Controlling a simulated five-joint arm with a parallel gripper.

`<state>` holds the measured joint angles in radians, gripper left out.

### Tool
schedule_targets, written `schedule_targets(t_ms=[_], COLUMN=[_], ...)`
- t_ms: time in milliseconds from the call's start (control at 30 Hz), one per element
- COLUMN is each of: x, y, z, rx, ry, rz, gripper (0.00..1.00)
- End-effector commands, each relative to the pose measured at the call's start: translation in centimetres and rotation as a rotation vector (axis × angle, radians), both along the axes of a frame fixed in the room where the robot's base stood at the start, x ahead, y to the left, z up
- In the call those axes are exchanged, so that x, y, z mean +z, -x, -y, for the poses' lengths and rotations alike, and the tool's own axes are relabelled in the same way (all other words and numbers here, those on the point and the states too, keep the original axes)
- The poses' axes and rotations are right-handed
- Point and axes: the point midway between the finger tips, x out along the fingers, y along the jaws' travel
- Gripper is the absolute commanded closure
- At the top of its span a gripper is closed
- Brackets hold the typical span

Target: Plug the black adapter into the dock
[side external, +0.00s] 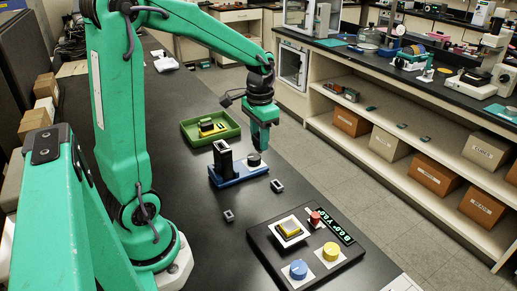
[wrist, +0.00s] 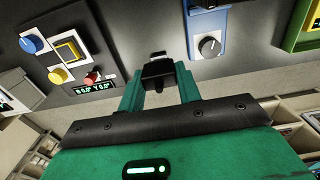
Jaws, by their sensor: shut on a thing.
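My gripper (side external: 263,147) hangs over the table near the knob end of a blue base. In the wrist view its two green fingers (wrist: 159,84) are shut on the black adapter (wrist: 158,73). In the side view I cannot make out the adapter between the fingers. The blue base (side external: 237,177) carries an upright black block (side external: 222,157) with a pale-rimmed top, perhaps the dock, and a black knob (side external: 253,160). The base also shows at the upper right of the wrist view (wrist: 207,70), apart from the adapter.
A green tray (side external: 190,134) with small parts lies behind the base. Two small grey pieces (side external: 277,186) (side external: 229,215) lie on the black table. A control panel (side external: 278,263) with blue, yellow and red controls stands at the front. Table between panel and base is mostly clear.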

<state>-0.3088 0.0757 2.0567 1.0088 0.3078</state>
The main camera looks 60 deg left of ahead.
Motion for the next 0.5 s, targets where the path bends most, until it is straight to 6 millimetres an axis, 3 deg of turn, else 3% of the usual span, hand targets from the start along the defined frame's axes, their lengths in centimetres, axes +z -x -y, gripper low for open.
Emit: schedule_targets(t_ms=[300, 500], x=[2.2, 3.2], y=[3.5, 5.6], z=[-6.8, -9.4], rx=[0.007, 0.004], ry=[-0.001, -0.001], rz=[0.001, 0.001], gripper=[1.00, 1.00])
